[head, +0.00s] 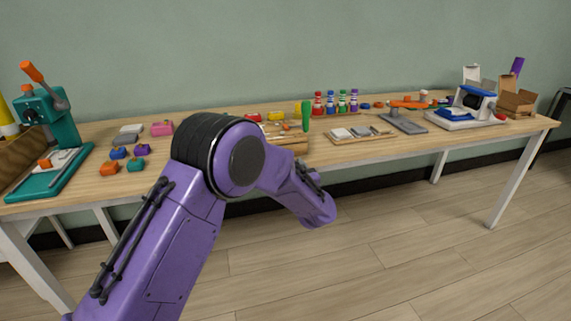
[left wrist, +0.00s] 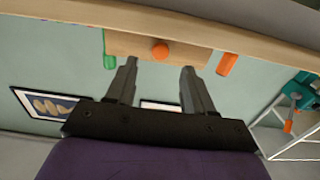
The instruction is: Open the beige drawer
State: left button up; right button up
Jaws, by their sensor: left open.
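In the left wrist view, which looks upside down, a beige drawer front (left wrist: 132,44) with a round orange knob (left wrist: 160,51) shows beyond my fingers, just below the table edge in the picture. My left gripper (left wrist: 158,72) is open and empty there. The knob lies between the lines of its two fingers, apart from them. In the head view a beige wooden unit (head: 294,142) sits near the table's front edge, partly hidden by my purple left arm. My left gripper is not visible there. I cannot tell in either view how far the drawer is out. My right gripper is not in view.
A green piece (left wrist: 109,50) and an orange piece (left wrist: 226,64) flank the drawer front. A teal press (head: 52,120) stands at the table's left. A wooden tray (head: 358,136) and a grey-orange tool (head: 404,122) lie right of the unit. Floor in front is clear.

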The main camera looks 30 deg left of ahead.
pick_arm(q)
jog(key=x, duration=0.6)
jog(key=shift+s+d, duration=0.1)
grip_shut()
jog(key=p+v, duration=0.5)
jog(key=v, duration=0.7)
jog(key=shift+p, duration=0.4)
grip_release()
jog(key=shift+f, duration=0.1)
